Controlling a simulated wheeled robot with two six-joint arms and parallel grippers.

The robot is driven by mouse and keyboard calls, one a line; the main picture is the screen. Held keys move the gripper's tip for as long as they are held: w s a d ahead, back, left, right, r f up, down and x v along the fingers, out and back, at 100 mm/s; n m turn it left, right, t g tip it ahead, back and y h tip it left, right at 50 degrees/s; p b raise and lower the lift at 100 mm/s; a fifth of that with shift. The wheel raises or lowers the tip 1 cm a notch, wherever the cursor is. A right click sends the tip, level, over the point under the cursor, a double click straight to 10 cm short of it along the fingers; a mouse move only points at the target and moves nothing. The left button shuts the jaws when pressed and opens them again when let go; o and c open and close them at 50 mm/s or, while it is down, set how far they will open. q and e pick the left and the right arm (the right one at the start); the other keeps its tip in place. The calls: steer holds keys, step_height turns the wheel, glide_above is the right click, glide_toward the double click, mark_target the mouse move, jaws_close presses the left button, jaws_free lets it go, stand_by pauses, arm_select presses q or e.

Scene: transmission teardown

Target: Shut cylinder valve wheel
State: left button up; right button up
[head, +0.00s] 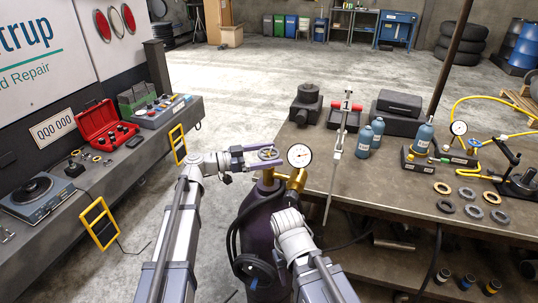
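A dark purple gas cylinder (262,225) stands upright between my arms, left of the workbench. Its brass valve (268,177) carries a small handwheel (268,154) on top and a round white pressure gauge (300,155) to the right. My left gripper (262,157) reaches in from the left at wheel height. Its purple fingers lie at the wheel, one on the far side and one on the near side. I cannot tell whether they press on the rim. My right arm stands in front of the cylinder and hides part of it; its gripper does not show.
The workbench (385,190) on the right holds blue bottles (364,142), dark metal parts, rings and a tall caliper-like tool (340,145) at its left edge. A grey counter (130,165) with a red case (104,130) runs along the left. Open floor lies behind the cylinder.

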arm_select(q)
steer(key=v, duration=0.8)
stand_by(0.4)
